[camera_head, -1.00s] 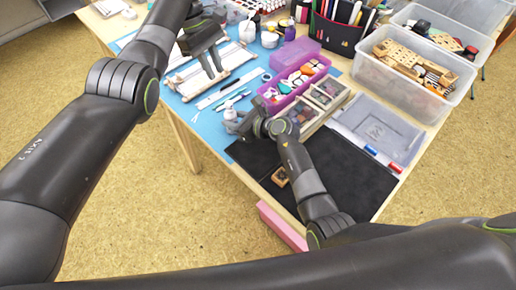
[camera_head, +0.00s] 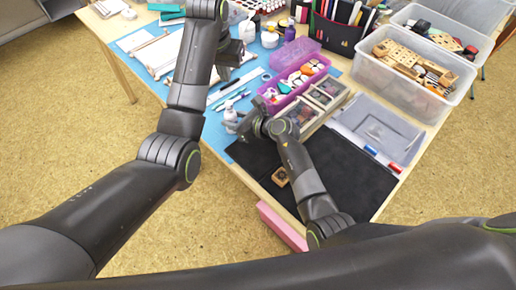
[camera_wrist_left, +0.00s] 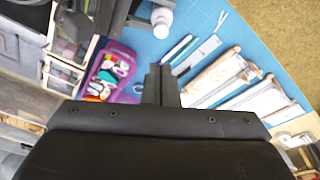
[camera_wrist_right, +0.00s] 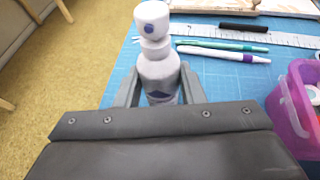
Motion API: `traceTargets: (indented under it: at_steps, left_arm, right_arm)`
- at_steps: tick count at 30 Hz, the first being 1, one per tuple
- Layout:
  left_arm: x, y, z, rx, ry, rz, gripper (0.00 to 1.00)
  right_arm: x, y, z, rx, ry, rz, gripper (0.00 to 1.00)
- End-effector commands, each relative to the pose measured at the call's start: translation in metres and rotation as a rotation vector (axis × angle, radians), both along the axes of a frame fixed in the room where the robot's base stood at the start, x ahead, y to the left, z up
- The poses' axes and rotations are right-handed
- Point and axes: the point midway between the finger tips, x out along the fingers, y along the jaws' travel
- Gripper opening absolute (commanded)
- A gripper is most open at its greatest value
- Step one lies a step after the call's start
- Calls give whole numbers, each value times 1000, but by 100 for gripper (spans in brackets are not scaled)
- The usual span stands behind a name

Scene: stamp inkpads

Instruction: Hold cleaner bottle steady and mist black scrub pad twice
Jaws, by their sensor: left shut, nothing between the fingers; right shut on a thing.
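The cleaner bottle (camera_head: 230,116) is small and white with a narrow neck; the right wrist view shows it upright (camera_wrist_right: 157,70). My right gripper (camera_head: 236,125) is shut around its body, a finger on each side. My left gripper (camera_head: 224,72) is shut and empty, above the blue mat and behind the bottle. In the left wrist view its fingers (camera_wrist_left: 161,84) are together, with the bottle (camera_wrist_left: 162,20) beyond them, apart. A large flat black pad (camera_head: 350,172) in two panels lies at the table's front; my right arm crosses over it and hides part.
A purple tray (camera_head: 270,107) of small items and wooden-framed inkpads (camera_head: 327,92) stand right of the bottle. A small wooden block (camera_head: 280,177) sits on the black pad. Pens and a ruler lie on the blue mat (camera_head: 212,128). Clear plastic bins (camera_head: 405,85) stand at back right.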

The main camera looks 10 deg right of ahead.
Motion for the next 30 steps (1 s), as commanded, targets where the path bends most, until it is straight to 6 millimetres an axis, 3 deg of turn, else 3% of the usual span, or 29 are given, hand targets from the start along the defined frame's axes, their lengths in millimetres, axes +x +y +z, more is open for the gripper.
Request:
traceTargets:
  at_steps: [5, 18, 30]
  left_arm:
    - [-1, 0, -8, 5, -9, -19, 0]
    - [-1, 0, -58, 4, -6, -18, 0]
    - [-1, 0, -65, 4, -8, -17, 0]
  right_arm:
    - [0, 0, -1, -1, 1, 0, 10]
    - [0, 0, -1, -1, 1, 0, 10]
    - [0, 0, -1, -1, 1, 0, 10]
